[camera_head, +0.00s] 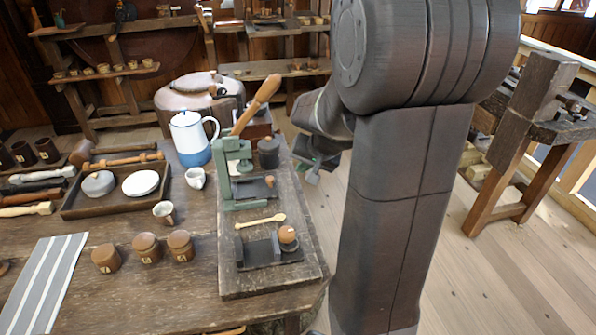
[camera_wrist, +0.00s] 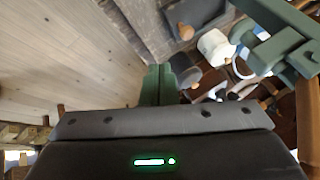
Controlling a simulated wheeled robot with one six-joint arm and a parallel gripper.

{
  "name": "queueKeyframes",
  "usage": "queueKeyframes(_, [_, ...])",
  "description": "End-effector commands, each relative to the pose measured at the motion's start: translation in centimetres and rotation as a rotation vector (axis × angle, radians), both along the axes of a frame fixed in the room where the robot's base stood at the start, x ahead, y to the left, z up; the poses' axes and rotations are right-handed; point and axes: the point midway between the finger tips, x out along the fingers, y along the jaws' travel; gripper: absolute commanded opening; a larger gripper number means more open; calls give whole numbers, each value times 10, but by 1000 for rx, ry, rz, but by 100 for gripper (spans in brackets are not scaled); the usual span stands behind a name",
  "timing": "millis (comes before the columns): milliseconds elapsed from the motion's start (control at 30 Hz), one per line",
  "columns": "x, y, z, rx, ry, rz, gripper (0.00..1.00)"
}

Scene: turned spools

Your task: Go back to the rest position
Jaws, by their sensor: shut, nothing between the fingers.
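My gripper (camera_head: 313,172) is beside the right edge of the wooden workbench (camera_head: 215,235) in the head view, just right of the green press (camera_head: 240,175), partly hidden by my own arm. In the wrist view the green fingers of my gripper (camera_wrist: 158,82) are together with nothing between them. The green press (camera_wrist: 285,45) shows at the upper right of that view, apart from the fingers. Wooden floor fills the left of the wrist view.
A blue and white pot (camera_head: 192,138), a long wooden handle (camera_head: 257,103) and a dark lidded jar (camera_head: 268,152) stand near the press. A dark tray (camera_head: 112,205) and several lidded wooden jars lie left. Floor right of my arm is clear up to another bench (camera_head: 545,120).

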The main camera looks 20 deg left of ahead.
Motion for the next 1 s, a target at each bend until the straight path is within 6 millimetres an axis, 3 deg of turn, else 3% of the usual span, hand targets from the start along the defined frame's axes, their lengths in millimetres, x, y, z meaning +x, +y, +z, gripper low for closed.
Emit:
queueKeyframes(567, [-2,-3,4,-1,1,-1,0])
queueKeyframes(1000, [14,26,-45,-2,4,0,0])
